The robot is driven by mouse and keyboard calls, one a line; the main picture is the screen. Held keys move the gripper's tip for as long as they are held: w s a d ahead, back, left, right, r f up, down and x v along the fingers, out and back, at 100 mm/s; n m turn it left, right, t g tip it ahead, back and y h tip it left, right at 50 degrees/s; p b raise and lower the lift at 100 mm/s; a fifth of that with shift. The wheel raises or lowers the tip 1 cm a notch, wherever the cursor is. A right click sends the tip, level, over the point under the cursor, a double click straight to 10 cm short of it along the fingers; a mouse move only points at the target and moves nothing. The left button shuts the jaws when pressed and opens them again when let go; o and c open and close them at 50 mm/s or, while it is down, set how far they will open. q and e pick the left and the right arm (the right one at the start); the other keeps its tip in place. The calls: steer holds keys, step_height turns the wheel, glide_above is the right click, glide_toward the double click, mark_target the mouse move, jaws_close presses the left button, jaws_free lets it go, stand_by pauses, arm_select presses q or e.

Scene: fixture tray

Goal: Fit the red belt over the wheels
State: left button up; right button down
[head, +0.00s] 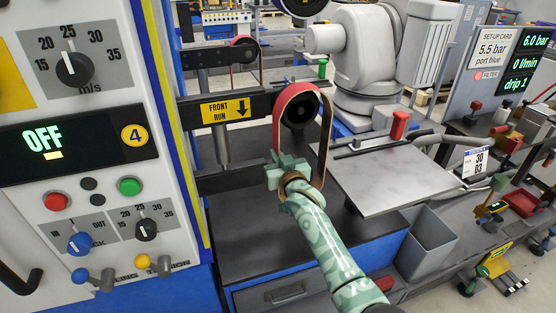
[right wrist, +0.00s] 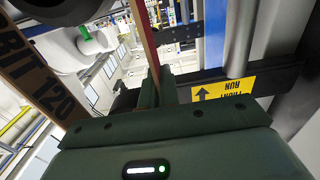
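The red belt (head: 326,140) is a loop, red on one face and brown on the other. In the head view its upper bend is around the dark front wheel (head: 299,111); I cannot tell whether it is seated. Its lower end hangs by my right gripper (head: 283,166), which is shut on the left strand below the wheel. In the right wrist view the red strand (right wrist: 146,42) runs down between the fingers (right wrist: 158,92), and a brown, printed stretch of belt (right wrist: 38,75) passes at left. Another dark wheel (head: 302,5) is cut by the top edge. My left gripper is out of view.
The control panel (head: 85,120) reads OFF and fills the left. A dark bar with a yellow FRONT RUN sign (head: 226,110) is beside the belt. A grey plate (head: 385,175) and an open bin (head: 427,243) are at right. A white robot arm (head: 360,60) stands behind.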

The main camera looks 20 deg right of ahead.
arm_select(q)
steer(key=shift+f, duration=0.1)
arm_select(e)
steer(key=shift+w, duration=0.15)
arm_select(q)
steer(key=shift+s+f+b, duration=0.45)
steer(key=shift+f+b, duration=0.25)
steer(key=shift+b, duration=0.15)
arm_select(e)
steer(key=shift+w, duration=1.2)
steer(key=shift+r, duration=0.1)
arm_select(q)
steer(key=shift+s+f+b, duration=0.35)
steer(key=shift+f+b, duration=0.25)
steer(key=shift+b, duration=0.2)
arm_select(e)
steer(key=shift+w+a, duration=0.1)
steer(key=shift+w, duration=0.9)
